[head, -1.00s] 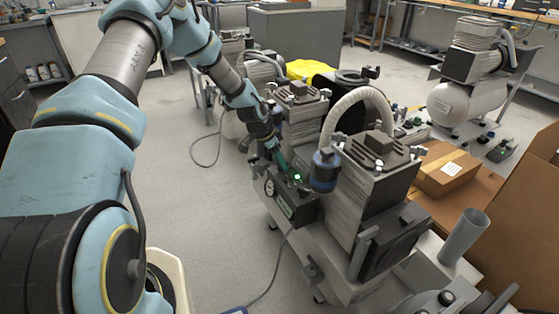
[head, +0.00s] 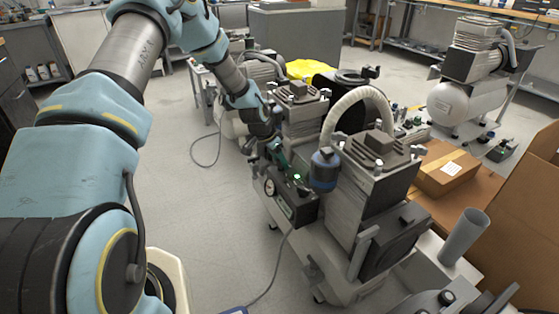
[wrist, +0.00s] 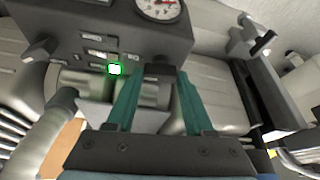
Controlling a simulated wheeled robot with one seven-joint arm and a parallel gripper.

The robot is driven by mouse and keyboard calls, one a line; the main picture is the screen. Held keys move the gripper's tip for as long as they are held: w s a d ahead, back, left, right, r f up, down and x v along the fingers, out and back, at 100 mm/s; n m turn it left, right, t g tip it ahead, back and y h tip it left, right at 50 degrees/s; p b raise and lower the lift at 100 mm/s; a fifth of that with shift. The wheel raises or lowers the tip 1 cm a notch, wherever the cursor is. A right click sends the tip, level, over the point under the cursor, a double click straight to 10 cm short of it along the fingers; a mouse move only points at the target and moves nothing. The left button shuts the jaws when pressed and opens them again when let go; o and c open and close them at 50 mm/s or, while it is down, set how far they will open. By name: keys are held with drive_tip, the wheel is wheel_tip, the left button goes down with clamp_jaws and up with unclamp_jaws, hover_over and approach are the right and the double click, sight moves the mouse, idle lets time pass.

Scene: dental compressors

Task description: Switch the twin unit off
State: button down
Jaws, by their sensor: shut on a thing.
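The twin unit (head: 352,207) has two grey motor-compressor heads on a wheeled base, joined by a pale curved hose. A dark control box (head: 304,209) on its near side carries a round gauge (head: 269,187) and a lit green lamp (head: 297,177). In the wrist view, the box (wrist: 65,30), gauge (wrist: 160,8) and lamp (wrist: 115,69) show close up. My gripper (wrist: 160,75) has teal fingers on either side of a dark switch knob (wrist: 161,71) and is shut on it. In the head view, my gripper (head: 277,154) is at the box's top; the knob is hidden there.
A blue-grey canister (head: 323,169) hangs close right of the box. Cardboard boxes (head: 447,174) and a grey pipe (head: 465,236) stand at right. A cable (head: 275,268) runs down from the box.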

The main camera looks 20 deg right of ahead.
drive_tip(key=n, duration=0.1)
drive_tip(key=n+t, duration=0.1)
drive_tip(key=n, duration=0.1)
drive_tip(key=shift+s+d+n+y, duration=0.1)
drive_tip(key=shift+s+n+y, duration=0.1)
drive_tip(key=shift+n+y, duration=0.1)
drive_tip(key=n, duration=0.2)
drive_tip(key=n+t+y, duration=0.1)
drive_tip(key=n, duration=0.1)
drive_tip(key=shift+d+n+t, duration=0.1)
drive_tip(key=shift+n+t, duration=0.2)
drive_tip(key=n+p, duration=0.1)
drive_tip(key=n, duration=0.1)
drive_tip(key=n+y+p, duration=0.1)
drive_tip(key=n, duration=0.1)
drive_tip(key=shift+s+d+r+t+y, duration=0.1)
drive_tip(key=shift+t+y, duration=0.2)
drive_tip(key=shift+t, duration=0.1)
drive_tip(key=shift+n+y+p, duration=0.65)
drive_tip(key=shift+n+y, duration=0.15)
drive_tip(key=shift+n, duration=1.2)
drive_tip(key=shift+c, duration=1.4)
unclamp_jaws()
drive_tip(key=v, duration=1)
drive_tip(key=shift+r, duration=0.25)
